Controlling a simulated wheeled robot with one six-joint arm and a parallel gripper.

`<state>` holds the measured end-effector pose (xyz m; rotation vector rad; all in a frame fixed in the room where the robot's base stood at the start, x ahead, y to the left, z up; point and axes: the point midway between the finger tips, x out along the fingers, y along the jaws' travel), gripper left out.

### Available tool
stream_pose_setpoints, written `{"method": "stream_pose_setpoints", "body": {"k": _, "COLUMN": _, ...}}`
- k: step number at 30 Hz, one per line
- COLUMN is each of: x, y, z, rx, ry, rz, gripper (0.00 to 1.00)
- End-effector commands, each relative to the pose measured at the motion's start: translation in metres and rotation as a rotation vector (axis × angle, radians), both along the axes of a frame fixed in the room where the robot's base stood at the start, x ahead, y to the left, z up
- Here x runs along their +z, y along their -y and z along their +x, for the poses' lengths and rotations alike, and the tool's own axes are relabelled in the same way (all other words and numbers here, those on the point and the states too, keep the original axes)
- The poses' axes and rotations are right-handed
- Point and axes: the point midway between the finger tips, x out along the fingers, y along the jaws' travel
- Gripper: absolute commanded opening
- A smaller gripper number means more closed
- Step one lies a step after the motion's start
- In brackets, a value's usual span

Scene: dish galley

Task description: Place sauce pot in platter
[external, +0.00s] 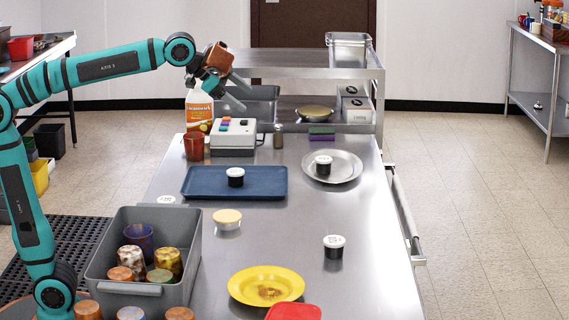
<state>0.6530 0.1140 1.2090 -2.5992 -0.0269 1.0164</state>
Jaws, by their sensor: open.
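Several small black sauce pots with white lids are in view. One sauce pot (235,177) stands on the blue tray (205,188). Another sauce pot (333,246) stands on the bare steel counter at the right, above and right of the yellow plate. A third sauce pot (323,165) stands upright on the round silver platter (345,173), left of its middle. My gripper (241,95) is raised over the far left part of the counter, beyond the blue tray. Its fingers are apart, with nothing seen between them. It is well away from all the pots.
A grey-white box with coloured buttons (233,138), a red cup (194,146) and a bottle (198,108) stand below my gripper.

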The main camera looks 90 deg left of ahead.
Motion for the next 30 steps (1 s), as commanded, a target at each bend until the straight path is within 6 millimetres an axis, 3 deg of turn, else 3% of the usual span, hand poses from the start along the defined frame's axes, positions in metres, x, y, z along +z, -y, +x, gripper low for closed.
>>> {"method": "stream_pose_setpoints", "body": {"k": 1, "x": 0.001, "y": 0.01, "z": -0.016, "rx": 0.001, "ry": 0.034, "rz": -0.008, "gripper": 0.71}}
{"method": "stream_pose_setpoints", "body": {"k": 14, "x": -0.016, "y": 0.067, "z": -0.134, "rx": 0.021, "ry": 0.327, "rz": -0.126, "gripper": 0.71}}
{"method": "stream_pose_setpoints", "body": {"k": 24, "x": -0.055, "y": 0.099, "z": -0.226, "rx": 0.009, "ry": 0.549, "rz": -0.256, "gripper": 0.71}}
{"method": "stream_pose_setpoints", "body": {"k": 30, "x": -0.079, "y": 0.11, "z": -0.266, "rx": -0.004, "ry": 0.646, "rz": -0.325, "gripper": 0.71}}
